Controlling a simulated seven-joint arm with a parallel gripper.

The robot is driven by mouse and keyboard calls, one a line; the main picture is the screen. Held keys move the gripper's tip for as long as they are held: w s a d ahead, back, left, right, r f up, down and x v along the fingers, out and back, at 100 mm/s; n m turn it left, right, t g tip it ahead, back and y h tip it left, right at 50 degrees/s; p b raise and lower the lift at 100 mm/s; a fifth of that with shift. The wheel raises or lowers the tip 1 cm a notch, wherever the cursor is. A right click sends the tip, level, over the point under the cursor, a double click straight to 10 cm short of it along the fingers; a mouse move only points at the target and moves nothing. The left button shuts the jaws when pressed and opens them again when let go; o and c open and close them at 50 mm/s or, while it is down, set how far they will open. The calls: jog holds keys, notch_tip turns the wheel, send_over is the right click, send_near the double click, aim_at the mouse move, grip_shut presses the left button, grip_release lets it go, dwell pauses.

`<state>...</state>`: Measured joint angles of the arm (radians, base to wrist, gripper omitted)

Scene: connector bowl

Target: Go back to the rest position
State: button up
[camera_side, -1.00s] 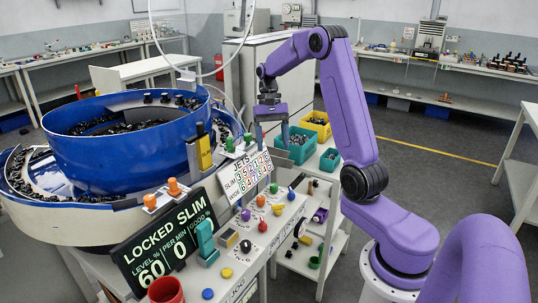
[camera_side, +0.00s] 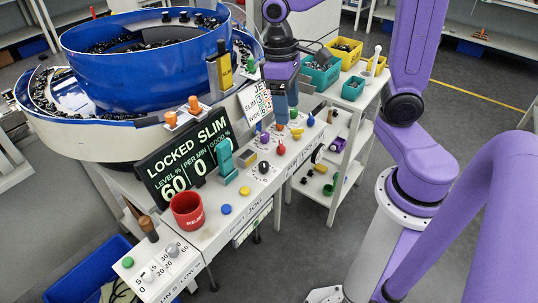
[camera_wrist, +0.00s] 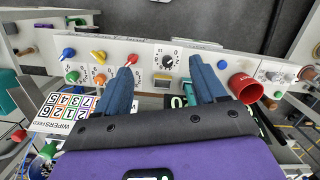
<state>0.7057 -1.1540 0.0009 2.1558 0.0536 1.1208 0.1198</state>
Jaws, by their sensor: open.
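My gripper (camera_side: 281,108) hangs fingers down above the control panel (camera_side: 232,203) in the side view, in front of the jets board. In the wrist view my gripper (camera_wrist: 160,82) shows two blue fingers spread apart with nothing between them. I cannot tell how high the fingertips are above the panel.
A blue bowl feeder (camera_side: 145,50) stands at the left, beside a "LOCKED SLIM" display (camera_side: 185,160). A red cup (camera_side: 187,211) stands on the panel; it also shows in the wrist view (camera_wrist: 246,87). Teal (camera_side: 321,75) and yellow (camera_side: 345,50) bins sit on a side cart.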

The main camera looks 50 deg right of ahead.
jog(key=s+a+f+n+t, duration=0.1)
jog(key=s+a+n, duration=0.1)
jog(key=s+n, duration=0.7)
jog(key=s, duration=0.6)
jog(key=shift+a+f+t+y, duration=0.3)
jog(key=shift+a+f+t, duration=0.1)
dwell(0.5)
